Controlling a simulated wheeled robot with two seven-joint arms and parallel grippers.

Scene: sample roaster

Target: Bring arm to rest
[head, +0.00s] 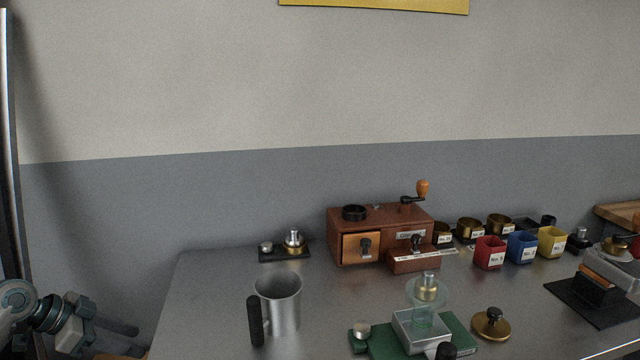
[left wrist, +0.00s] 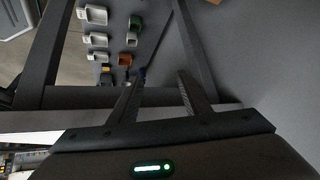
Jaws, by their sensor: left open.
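My left gripper (head: 122,339) shows at the lower left of the head view, beside the left edge of the metal table (head: 205,290). Its fingers point right and are apart, with nothing seen between them. In the left wrist view the two fingers of the left gripper (left wrist: 158,82) are spread and empty, above a dark frame and a grey floor. My right gripper is not seen in either view.
A metal jug (head: 280,305) with a black handle stands near the table's left front. A wooden grinder (head: 380,222) stands at the back. Red (head: 489,252), blue (head: 521,247) and yellow (head: 552,242) cups stand right. A green-based device (head: 385,343) is in front.

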